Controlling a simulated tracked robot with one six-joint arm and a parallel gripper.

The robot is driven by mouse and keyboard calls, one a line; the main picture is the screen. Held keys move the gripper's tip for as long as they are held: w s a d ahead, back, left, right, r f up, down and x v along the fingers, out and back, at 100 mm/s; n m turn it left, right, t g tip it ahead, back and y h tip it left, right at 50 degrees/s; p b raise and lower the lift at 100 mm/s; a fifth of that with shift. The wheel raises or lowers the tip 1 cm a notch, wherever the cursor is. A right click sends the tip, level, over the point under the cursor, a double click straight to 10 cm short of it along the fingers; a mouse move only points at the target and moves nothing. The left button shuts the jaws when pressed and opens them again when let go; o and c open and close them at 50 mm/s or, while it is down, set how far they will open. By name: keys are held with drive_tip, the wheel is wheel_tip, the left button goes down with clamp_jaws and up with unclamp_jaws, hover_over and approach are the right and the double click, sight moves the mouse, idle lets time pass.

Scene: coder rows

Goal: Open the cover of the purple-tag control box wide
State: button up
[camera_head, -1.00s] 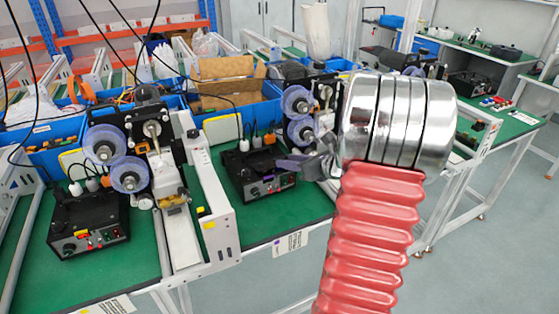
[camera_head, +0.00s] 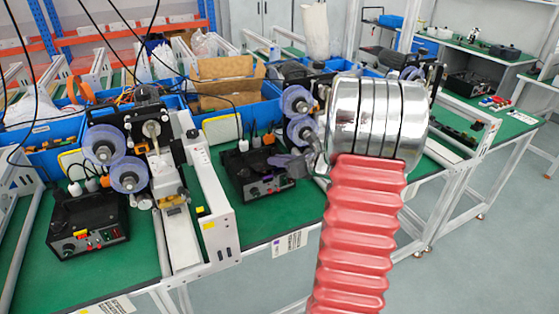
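The purple-tag control box (camera_head: 246,184) is a black box on the green bench in the middle, with small knobs on its front and a small purple mark there. White and orange plugs stand at its back. I cannot make out the edge of its cover; the top looks flat and lowered. My gripper (camera_head: 284,163) is small and dark grey, and overlaps the right part of the box top in the picture. Whether it touches the box I cannot tell. My arm hides what lies right of the box, and the finger gap is not clear.
A similar black control box (camera_head: 88,228) with red and yellow parts stands on the left bench. A white conveyor rail (camera_head: 212,195) separates the two. Clear spool wheels (camera_head: 300,128) stand just behind my gripper. Blue bins (camera_head: 235,115) are at the back.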

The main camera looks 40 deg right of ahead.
clamp_jaws()
